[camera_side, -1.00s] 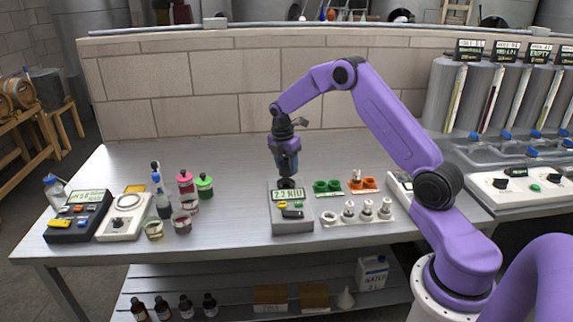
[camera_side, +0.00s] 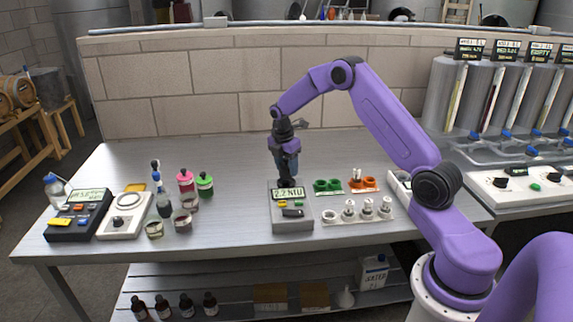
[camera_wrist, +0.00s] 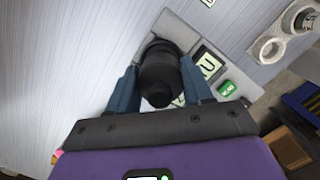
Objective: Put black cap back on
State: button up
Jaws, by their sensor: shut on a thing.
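The black cap (camera_wrist: 160,75) is between my gripper's two blue fingers in the wrist view. My gripper (camera_side: 287,172) is shut on it, pointing down at the back of the grey turbidity meter (camera_side: 292,226). The meter's display reads 2.2 NTU. In the wrist view the meter (camera_wrist: 190,35) lies below the cap. The cap is at the meter's top, over where its well would be. The well itself is hidden by the cap, so I cannot tell whether the cap is fully seated.
A white rack (camera_side: 330,217) with several capped vials stands right of the meter. Green (camera_side: 328,186) and orange (camera_side: 363,184) holders sit behind it. Bottles, jars and two other instruments stand to the left. The table between them and the meter is clear.

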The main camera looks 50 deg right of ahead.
jog(key=shift+f, duration=1.45)
dwell(1.6)
jog(key=o, duration=1.5)
jog(key=shift+r, duration=0.1)
jog(key=shift+r, duration=2.9)
grip_shut()
